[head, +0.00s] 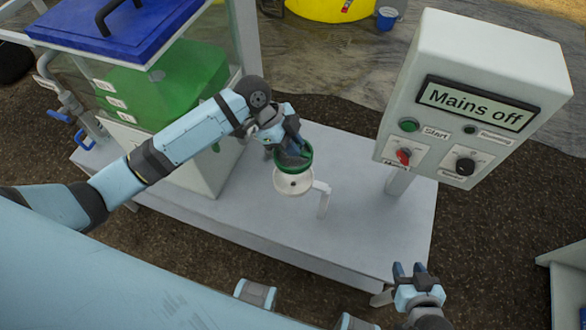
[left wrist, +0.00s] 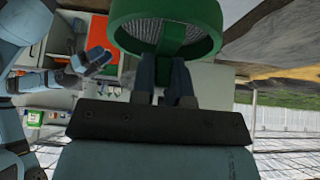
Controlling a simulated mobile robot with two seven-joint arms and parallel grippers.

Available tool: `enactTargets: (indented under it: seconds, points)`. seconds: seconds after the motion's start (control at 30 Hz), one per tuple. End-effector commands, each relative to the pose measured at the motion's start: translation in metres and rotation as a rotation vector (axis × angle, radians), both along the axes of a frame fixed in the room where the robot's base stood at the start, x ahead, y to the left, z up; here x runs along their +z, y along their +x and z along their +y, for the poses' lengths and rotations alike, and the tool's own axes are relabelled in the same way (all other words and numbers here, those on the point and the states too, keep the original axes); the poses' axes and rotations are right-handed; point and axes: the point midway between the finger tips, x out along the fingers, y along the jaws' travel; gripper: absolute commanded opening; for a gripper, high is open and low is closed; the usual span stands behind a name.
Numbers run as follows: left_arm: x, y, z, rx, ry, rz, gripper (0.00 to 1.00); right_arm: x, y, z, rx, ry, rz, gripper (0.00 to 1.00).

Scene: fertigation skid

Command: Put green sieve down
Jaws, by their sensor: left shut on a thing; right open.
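The green sieve (head: 294,158) is a round green ring with a mesh. My left gripper (head: 297,147) is shut on it and holds it over or at a round white holder (head: 294,181) on the grey bench; I cannot tell whether the two touch. In the left wrist view the sieve (left wrist: 168,28) shows large at the top, gripped at its rim or handle between the fingers (left wrist: 166,75). My right gripper (head: 410,270) is open and empty at the bench's front right corner; an open gripper also shows in the left wrist view (left wrist: 98,62).
A control box (head: 474,90) reading "Mains off" stands on a post at the right. A tank with a green body (head: 165,88) and blue lid (head: 120,30) stands at the left. A white post (head: 323,199) is beside the holder. The bench (head: 375,215) is clear to the right.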

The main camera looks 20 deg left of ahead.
Motion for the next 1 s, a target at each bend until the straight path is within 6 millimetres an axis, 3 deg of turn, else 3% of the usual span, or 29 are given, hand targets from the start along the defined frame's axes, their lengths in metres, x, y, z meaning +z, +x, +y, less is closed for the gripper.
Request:
enactTargets:
  seconds: [0.1, 0.3, 0.47, 0.73, 1.0]
  points:
    - [-0.033, -0.001, 0.000, 0.003, 0.000, 0.005, 0.00, 0.001, 0.001, -0.001, 0.000, -0.001, -0.001, 0.43]
    - [-0.065, 0.000, 0.000, 0.003, 0.000, 0.002, 0.00, 0.001, 0.000, -0.001, 0.000, -0.002, 0.001, 0.43]
    - [-0.075, 0.000, 0.000, 0.002, 0.000, 0.001, 0.00, -0.001, 0.000, -0.001, 0.000, -0.003, 0.004, 0.43]
    - [-0.111, 0.000, 0.000, 0.003, 0.001, 0.002, 0.00, -0.002, -0.001, 0.001, 0.002, -0.002, 0.007, 0.43]
    - [-0.113, 0.000, 0.000, 0.002, 0.001, -0.001, 0.00, -0.001, -0.001, 0.001, 0.002, -0.001, 0.005, 0.43]
